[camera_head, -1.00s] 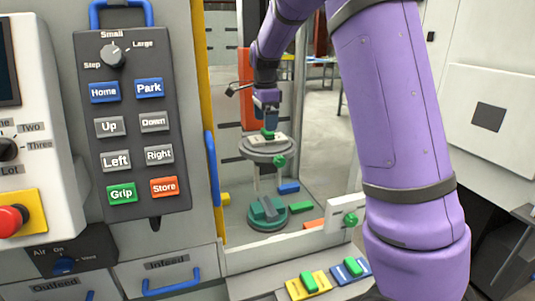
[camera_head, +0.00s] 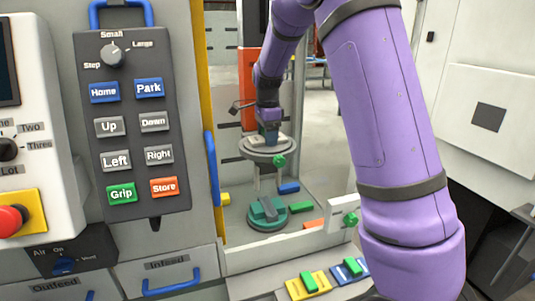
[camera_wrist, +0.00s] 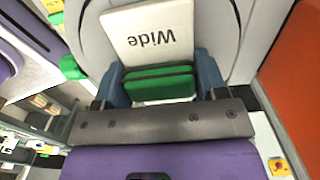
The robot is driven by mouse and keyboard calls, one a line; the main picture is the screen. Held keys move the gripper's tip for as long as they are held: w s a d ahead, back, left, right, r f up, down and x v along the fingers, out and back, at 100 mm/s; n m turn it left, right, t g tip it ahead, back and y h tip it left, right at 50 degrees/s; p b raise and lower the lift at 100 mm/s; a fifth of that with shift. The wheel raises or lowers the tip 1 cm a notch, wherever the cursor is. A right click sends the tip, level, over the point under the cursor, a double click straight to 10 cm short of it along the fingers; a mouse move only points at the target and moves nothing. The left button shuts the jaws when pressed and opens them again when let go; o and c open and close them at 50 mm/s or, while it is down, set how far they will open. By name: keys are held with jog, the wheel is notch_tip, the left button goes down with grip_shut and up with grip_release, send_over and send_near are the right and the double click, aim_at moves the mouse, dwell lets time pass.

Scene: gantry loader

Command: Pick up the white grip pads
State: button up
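The white grip pads (camera_wrist: 150,30) show as a white plate marked "Wide" with a green grip block (camera_wrist: 158,82) on it. They sit on a round grey stand (camera_head: 268,157) inside the machine bay; in the head view a pale edge of the pads (camera_head: 254,141) shows beside my gripper (camera_head: 270,136). In the wrist view my gripper (camera_wrist: 160,75) has its blue fingers on either side of the green block. The fingers are spread about as wide as the block, with a narrow gap at the right; firm contact cannot be made out.
A green knob (camera_head: 279,160) is on the stand's front. Below is a round green fixture (camera_head: 266,212), with blue and orange blocks nearby. Yellow (camera_head: 308,286) and blue (camera_head: 350,271) pads with green grips lie in front. A button pendant (camera_head: 133,120) and yellow post flank the left.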

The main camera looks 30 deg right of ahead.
jog(key=c, duration=0.5)
jog(key=shift+r, duration=0.15)
jog(key=shift+r, duration=13.9)
